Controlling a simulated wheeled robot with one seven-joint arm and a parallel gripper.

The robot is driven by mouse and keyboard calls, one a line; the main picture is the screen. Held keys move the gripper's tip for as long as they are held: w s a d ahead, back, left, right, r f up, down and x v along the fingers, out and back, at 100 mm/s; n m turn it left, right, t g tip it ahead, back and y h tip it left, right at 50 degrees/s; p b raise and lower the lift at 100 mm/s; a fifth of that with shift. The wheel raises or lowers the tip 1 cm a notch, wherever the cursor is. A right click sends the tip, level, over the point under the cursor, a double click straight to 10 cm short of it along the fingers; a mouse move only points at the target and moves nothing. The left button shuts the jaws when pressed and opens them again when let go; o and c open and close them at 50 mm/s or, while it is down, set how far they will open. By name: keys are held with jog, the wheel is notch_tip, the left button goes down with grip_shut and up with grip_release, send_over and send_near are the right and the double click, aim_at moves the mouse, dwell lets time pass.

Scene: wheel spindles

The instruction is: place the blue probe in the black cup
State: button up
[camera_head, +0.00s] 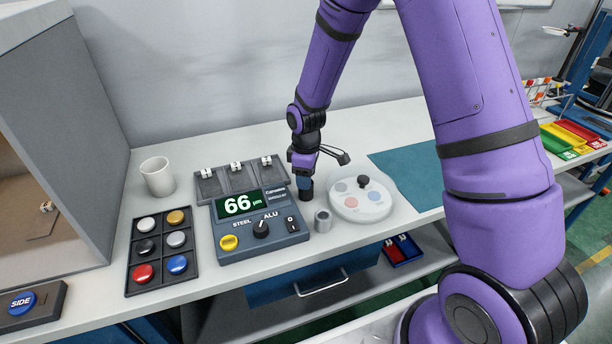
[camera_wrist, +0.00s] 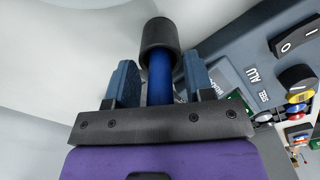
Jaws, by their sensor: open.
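The blue probe (camera_wrist: 160,80) is between the two fingers of my gripper (camera_wrist: 157,82) in the wrist view, with a visible gap on each side. Its far end meets a wider black cylinder, which looks like the black cup (camera_wrist: 160,38); the depth inside is hidden. In the head view, my gripper (camera_head: 304,172) points down over the table, right of the gauge. The black cup (camera_head: 306,194) shows just below it, and the probe looks upright there. My gripper is open around the probe.
A small grey cylinder (camera_head: 323,220) stands just in front of the black cup. The gauge reading 66 (camera_head: 262,240) is close on the left. A round pale tray (camera_head: 360,207) lies to the right.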

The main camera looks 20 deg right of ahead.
notch_tip(320, 180, up, 12)
jog(key=shift+r, duration=0.1)
jog(key=shift+s+d+r, duration=0.1)
jog(key=shift+r, duration=0.2)
jog(key=s+d+r+m+t, duration=0.2)
jog(key=s+d+r+m, duration=0.15)
jog(key=s+r, duration=0.65)
jog(key=s+d+r+m+t, duration=0.2)
jog(key=s+r+m, duration=0.3)
jog(key=s+r, duration=0.5)
jog(key=s+d+m+t, duration=0.1)
jog(key=s+m, duration=0.1)
jog(key=s, duration=0.7)
jog(key=shift+r+m, duration=0.35)
jog(key=shift+r, duration=0.1)
